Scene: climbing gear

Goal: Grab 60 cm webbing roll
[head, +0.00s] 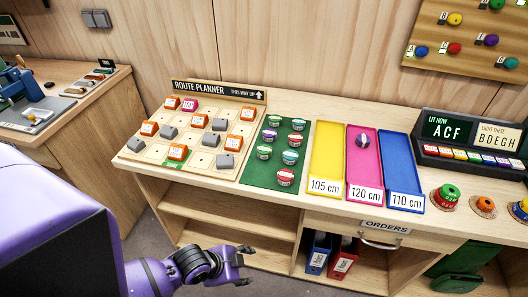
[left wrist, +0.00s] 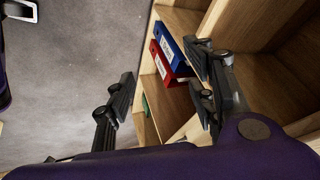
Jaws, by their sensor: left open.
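Several small round rolls with white labels stand on a green mat (head: 248,178) on the counter; they look like webbing rolls. A green-topped one (head: 297,124), a teal one (head: 290,157) and a red one (head: 286,176) are among them. Their labels are too small to read, so I cannot tell which is 60 cm. A purple-blue roll (head: 362,141) lies in the pink 120 cm tray (head: 363,167). My left gripper (head: 246,264) is open and empty, in front of the counter and below its top. The left wrist view shows its two fingers (left wrist: 165,92) apart.
A yellow 105 cm tray (head: 326,158) and a blue 110 cm tray (head: 402,163) flank the pink one. The route planner board (head: 205,158) with blocks stands left of the mat. Binders (head: 319,254) sit on a shelf below, also in the left wrist view (left wrist: 166,55).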

